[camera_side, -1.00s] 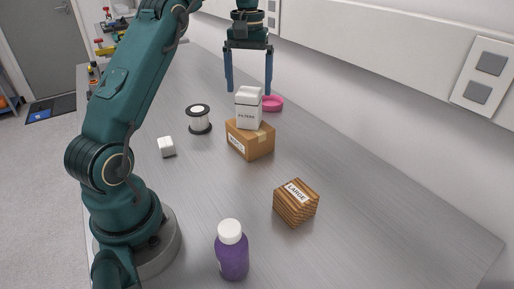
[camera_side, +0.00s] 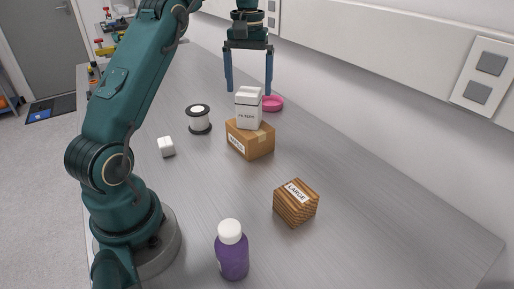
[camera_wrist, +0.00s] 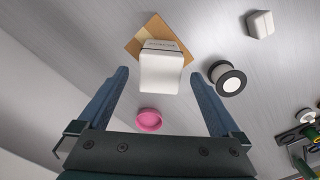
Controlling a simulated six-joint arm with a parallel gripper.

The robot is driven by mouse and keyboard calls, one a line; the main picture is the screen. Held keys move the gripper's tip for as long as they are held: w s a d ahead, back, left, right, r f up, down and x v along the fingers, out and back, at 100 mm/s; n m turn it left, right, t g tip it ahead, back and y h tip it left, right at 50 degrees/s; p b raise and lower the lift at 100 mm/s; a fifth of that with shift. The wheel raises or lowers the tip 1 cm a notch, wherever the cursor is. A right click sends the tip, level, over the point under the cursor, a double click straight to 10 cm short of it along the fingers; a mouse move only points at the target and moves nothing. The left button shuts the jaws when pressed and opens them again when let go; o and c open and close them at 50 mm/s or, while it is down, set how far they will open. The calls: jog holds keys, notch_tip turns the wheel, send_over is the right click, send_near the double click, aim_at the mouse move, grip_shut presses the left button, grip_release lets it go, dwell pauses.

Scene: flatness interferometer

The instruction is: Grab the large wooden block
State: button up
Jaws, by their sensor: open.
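The large wooden block (camera_side: 295,204) is a striped brown cube with a white label reading LARGE. It sits on the grey bench at the front right in the side view. It does not show in the wrist view. My gripper (camera_side: 248,88) is open and empty, with two blue fingers pointing down, well behind the block in the side view. In the wrist view my gripper (camera_wrist: 162,72) has its fingers spread wide to either side of a white box.
A white FILTERS box (camera_side: 248,108) stands on a cardboard box (camera_side: 250,142) near my gripper. Also on the bench are a pink dish (camera_side: 272,103), a spool (camera_side: 199,119), a small white block (camera_side: 166,147) and a purple bottle (camera_side: 232,252). A wall (camera_side: 400,100) runs along the right.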

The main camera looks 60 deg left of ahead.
jog(key=shift+s+r, duration=0.1)
jog(key=shift+s+r+h, duration=0.15)
jog(key=shift+r+h, duration=0.1)
jog(key=shift+h, duration=0.05)
jog(key=s+d+r+m+t+h, duration=0.2)
jog(key=d+r+m+t+h, duration=0.1)
jog(key=r+t+h, duration=0.1)
jog(key=n+g+h, duration=0.3)
jog(key=n+h, duration=0.6)
jog(key=n, duration=0.3)
send_over(307, 214)
jog(key=a, duration=0.4)
jog(key=f, duration=1.2)
jog(key=shift+d+f, duration=0.1)
jog(key=shift+d, duration=0.15)
jog(key=f, duration=0.3)
jog(key=shift+s+d+f+n, duration=0.2)
jog(key=shift+d+f+n, duration=0.05)
jog(key=shift+n, duration=0.15)
jog(key=shift+f, duration=0.8)
notch_tip(307, 214, down, 2)
jog(key=shift+f, duration=0.15)
jog(key=shift+x, duration=1.45)
